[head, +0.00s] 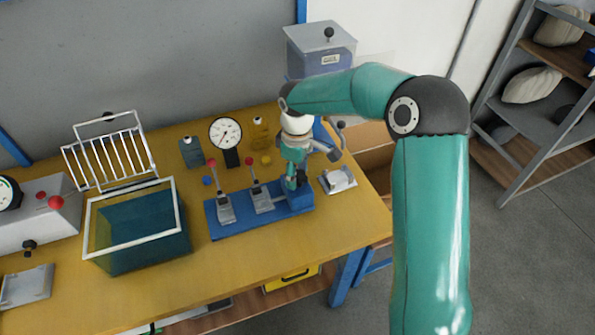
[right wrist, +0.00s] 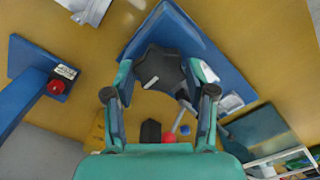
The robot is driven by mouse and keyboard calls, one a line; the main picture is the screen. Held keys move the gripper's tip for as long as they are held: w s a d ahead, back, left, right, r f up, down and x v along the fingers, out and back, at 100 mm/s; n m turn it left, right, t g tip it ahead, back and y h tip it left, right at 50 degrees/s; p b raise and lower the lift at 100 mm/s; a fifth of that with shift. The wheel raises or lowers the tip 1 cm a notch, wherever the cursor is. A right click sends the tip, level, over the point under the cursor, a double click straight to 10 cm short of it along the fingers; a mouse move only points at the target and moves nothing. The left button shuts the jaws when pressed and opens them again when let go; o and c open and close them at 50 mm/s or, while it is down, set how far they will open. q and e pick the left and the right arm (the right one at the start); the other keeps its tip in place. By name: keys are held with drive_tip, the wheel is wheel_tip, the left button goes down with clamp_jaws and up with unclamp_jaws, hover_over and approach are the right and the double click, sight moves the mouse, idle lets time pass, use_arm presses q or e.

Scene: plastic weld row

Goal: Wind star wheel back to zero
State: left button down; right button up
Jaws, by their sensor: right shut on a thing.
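My right gripper (head: 294,178) reaches down from the teal arm to the right end of the blue base plate (head: 240,222). In the right wrist view its two fingers (right wrist: 161,76) are shut on the dark star wheel (right wrist: 163,62), one on each side. The wheel has rounded lobes and a pale mark on its face, turned toward the lower left. It sits over the blue plate, which also shows in the wrist view (right wrist: 185,24). In the head view the gripper mostly hides the wheel. My left gripper is not in view.
Two red-knobbed levers (head: 223,200) stand on the plate left of my gripper. A teal crate (head: 150,250) and a wire rack (head: 84,165) are left. A metal plate (head: 343,186) lies close right, near the table edge.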

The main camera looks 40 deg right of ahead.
sight(297, 175)
idle(0.3)
drive_tip(key=o, duration=1.2)
drive_tip(key=shift+c, duration=0.2)
drive_tip(key=shift+r, duration=0.1)
wheel_tip(297, 175, up, 12)
